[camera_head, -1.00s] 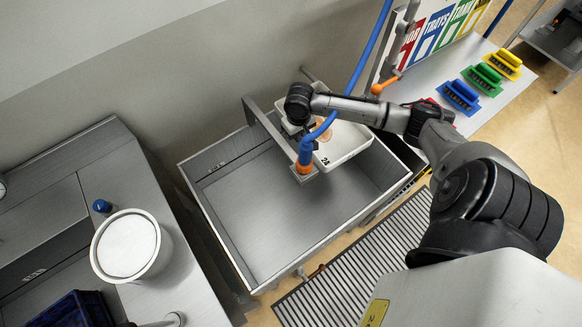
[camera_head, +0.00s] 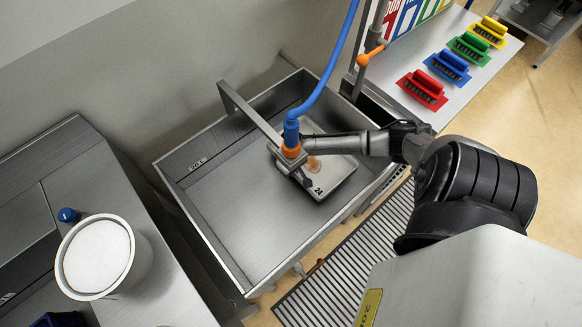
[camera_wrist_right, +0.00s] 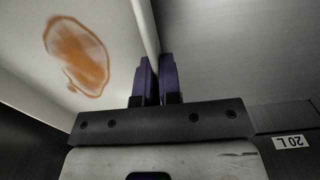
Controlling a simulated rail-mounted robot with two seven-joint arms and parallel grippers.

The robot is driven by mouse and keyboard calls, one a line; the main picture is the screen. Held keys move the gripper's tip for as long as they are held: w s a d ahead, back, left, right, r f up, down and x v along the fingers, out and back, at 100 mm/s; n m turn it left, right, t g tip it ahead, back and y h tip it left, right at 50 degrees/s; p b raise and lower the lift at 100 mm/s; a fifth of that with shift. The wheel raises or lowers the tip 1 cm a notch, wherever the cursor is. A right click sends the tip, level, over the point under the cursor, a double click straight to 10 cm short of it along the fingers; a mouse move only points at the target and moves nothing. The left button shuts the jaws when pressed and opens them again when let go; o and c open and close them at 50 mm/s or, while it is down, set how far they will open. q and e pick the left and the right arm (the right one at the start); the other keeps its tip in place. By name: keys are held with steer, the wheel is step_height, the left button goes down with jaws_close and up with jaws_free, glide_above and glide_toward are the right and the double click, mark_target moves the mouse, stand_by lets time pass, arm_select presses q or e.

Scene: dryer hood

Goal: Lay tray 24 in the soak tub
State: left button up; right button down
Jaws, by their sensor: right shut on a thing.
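Tray 24 (camera_head: 340,174) is a shallow white tray marked 24, with an orange-brown stain inside. In the head view it is within the soak tub's outline, toward the tub's right side; I cannot tell whether it touches the floor. The soak tub (camera_head: 225,205) is a grey metal basin. In the right wrist view my right gripper (camera_wrist_right: 154,82) has its purple fingers shut on the wall of the tray, with the stained face (camera_wrist_right: 35,60) at the left. In the head view these fingers are hidden behind the spray head. My left gripper is not in view.
A blue hose with an orange-tipped spray head (camera_head: 291,140) and a metal bar (camera_head: 250,115) hang over the tub. A white round bucket (camera_head: 100,255) stands on the left counter. Several coloured brushes (camera_head: 450,66) lie on the right shelf. The tub's left part is empty.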

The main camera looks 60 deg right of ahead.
steer(key=shift+f+b, duration=0.6)
steer(key=shift+f, duration=1.3)
steer(key=shift+f, duration=0.15)
steer(key=c, duration=1.3)
jaws_free()
step_height(320, 180, up, 11)
steer(key=p, duration=0.3)
steer(key=shift+r+p, duration=0.3)
steer(key=shift+r, duration=0.3)
